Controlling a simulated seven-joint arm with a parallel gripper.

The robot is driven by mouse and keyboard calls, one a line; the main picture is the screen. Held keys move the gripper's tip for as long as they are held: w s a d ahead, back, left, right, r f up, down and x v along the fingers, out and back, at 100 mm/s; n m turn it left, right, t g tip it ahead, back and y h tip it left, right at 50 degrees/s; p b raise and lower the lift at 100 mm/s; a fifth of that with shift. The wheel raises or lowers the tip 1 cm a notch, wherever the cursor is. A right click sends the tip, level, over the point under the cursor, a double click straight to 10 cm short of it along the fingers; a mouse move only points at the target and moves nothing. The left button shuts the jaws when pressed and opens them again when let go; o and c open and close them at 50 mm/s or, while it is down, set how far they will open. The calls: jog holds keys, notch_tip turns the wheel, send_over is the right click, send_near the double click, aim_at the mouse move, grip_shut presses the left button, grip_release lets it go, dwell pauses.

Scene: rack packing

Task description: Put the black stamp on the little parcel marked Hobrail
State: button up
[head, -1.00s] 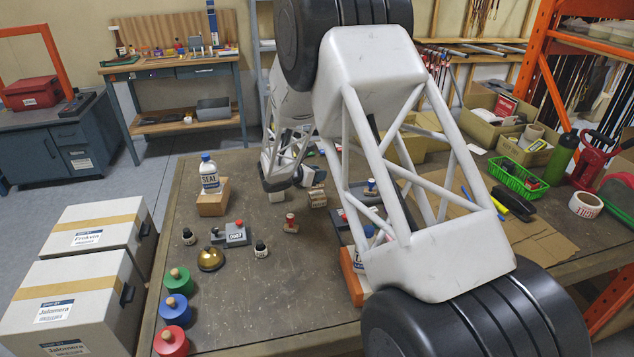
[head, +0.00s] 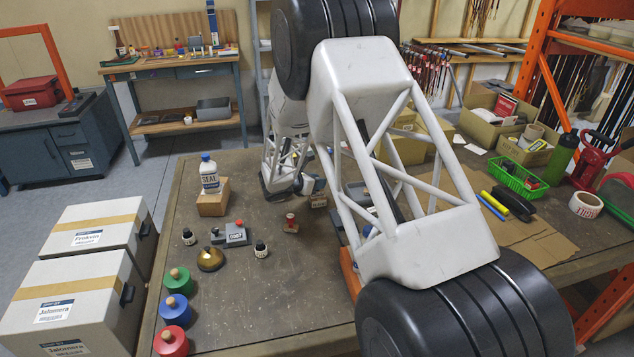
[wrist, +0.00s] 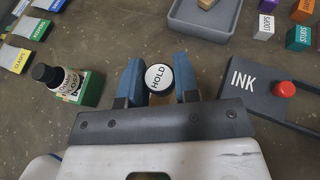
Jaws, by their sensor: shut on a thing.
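In the wrist view my gripper (wrist: 158,82) has its blue fingers closed on either side of a round-topped stamp (wrist: 158,77). The stamp's top is a white disc reading HOLD with a black rim, and it faces the camera. Its lower part is mostly hidden below the top and between the fingers. In the head view my arm covers much of the table's middle, and the fingertips and held stamp are not clear there. I cannot make out a parcel marked Hobrail in either view.
In the wrist view an INK pad (wrist: 257,88) with a red knob lies to the right, a bottle (wrist: 62,80) to the left and a grey tray (wrist: 207,38) beyond.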

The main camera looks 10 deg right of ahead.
jog(key=shift+f, duration=0.1)
jog(key=o, duration=0.9)
jog(key=v, duration=1.2)
jog(key=shift+r, duration=0.2)
dwell(0.3)
